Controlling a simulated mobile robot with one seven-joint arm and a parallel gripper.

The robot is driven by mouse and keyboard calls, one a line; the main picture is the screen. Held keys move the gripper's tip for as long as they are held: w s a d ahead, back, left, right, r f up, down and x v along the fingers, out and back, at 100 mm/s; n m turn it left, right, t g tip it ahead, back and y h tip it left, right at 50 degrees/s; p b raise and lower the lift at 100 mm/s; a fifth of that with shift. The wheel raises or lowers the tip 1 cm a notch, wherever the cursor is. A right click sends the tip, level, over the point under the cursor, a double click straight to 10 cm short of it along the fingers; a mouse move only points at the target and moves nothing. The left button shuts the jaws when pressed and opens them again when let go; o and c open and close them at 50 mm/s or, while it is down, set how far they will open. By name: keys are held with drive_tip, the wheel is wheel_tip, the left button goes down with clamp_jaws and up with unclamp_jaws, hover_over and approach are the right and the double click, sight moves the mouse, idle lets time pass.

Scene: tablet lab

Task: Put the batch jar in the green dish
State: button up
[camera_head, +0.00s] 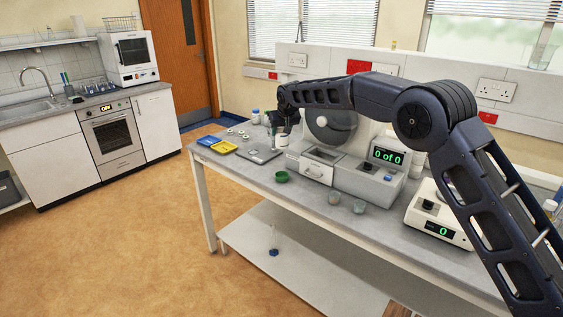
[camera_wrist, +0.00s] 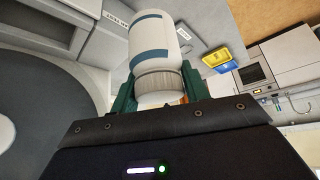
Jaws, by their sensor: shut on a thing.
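The batch jar (camera_wrist: 150,48) is white with blue bands and a ribbed cap. In the wrist view it sits between the green fingers of my gripper (camera_wrist: 156,96), which is shut on it around the cap. In the head view my gripper (camera_head: 283,125) holds the jar (camera_head: 282,140) above the back of the bench, in front of the large round machine. The green dish (camera_head: 281,176) stands on the bench nearer the front edge, below the jar in the picture. It looks empty and is apart from my gripper.
A flat grey device (camera_head: 260,155), a yellow tray (camera_head: 223,147) and a blue tray (camera_head: 208,141) lie left of the dish. A white drawer (camera_head: 317,172) and a counter showing "0 of 0" (camera_head: 387,156) stand right.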

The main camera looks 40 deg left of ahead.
wheel_tip(320, 180, down, 13)
drive_tip(key=shift+f, duration=0.1)
idle(0.5)
drive_tip(key=shift+f, duration=0.4)
drive_tip(key=o, duration=1)
drive_tip(key=shift+r, duration=0.1)
drive_tip(key=shift+r, duration=0.55)
drive_tip(key=v, duration=1.1)
drive_tip(key=shift+s+d+r, duration=0.15)
drive_tip(key=shift+r, duration=0.1)
